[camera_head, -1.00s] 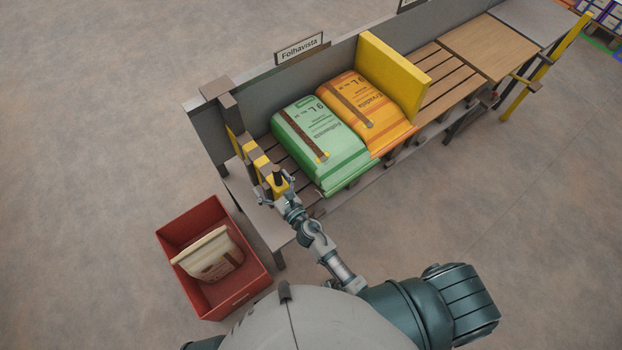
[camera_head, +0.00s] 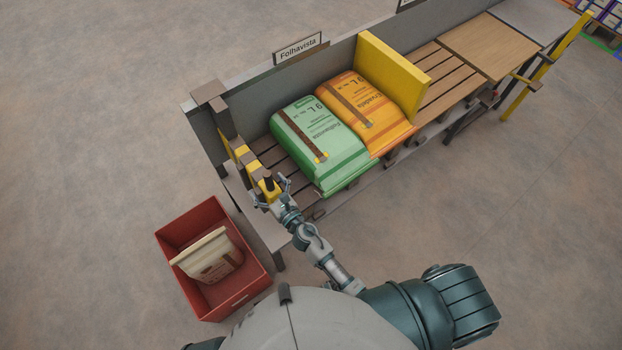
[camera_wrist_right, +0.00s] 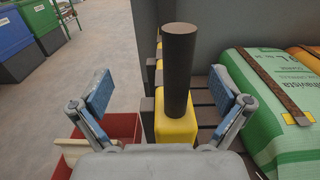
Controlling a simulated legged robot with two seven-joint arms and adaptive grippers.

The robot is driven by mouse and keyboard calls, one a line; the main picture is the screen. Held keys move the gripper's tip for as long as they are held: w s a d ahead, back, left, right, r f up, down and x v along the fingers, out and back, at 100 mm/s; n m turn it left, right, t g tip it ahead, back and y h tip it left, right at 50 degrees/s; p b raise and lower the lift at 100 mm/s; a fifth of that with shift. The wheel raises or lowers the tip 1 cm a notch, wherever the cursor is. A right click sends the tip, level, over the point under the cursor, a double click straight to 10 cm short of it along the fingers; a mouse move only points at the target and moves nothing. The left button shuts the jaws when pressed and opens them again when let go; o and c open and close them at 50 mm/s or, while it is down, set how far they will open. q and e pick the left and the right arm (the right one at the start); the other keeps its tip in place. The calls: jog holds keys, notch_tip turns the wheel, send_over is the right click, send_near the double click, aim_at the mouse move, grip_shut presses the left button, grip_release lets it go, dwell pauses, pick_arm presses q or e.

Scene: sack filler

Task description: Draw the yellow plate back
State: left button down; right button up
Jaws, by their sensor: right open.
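My right gripper (camera_head: 271,191) is open at the near left end of the slatted bench. In the right wrist view its two blue-padded fingers (camera_wrist_right: 160,92) stand apart on either side of an upright dark round handle (camera_wrist_right: 180,70). The handle rises from a yellow block (camera_wrist_right: 176,128), part of a yellow piece (camera_head: 252,170) with dark brown parts across the bench's left end. A larger yellow plate (camera_head: 393,74) stands upright right of the orange sack (camera_head: 362,108). A green sack (camera_head: 318,143) lies left of the orange one, with bare slats between it and the handled piece. My left gripper is out of view.
A red bin (camera_head: 190,222) holding a pale sack (camera_head: 212,257) stands on the floor left of the bench. A grey back wall (camera_head: 262,92) carries a "Folhavista" sign (camera_head: 298,48). Bare slats (camera_head: 437,75) lie right of the large plate.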

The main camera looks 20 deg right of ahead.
jog(key=shift+w+d, duration=0.25)
jog(key=shift+d, duration=0.55)
jog(key=shift+s+d, duration=0.1)
jog(key=shift+s, duration=0.05)
jog(key=b+v, duration=0.1)
jog(key=v, duration=0.7)
jog(key=shift+s, duration=0.35)
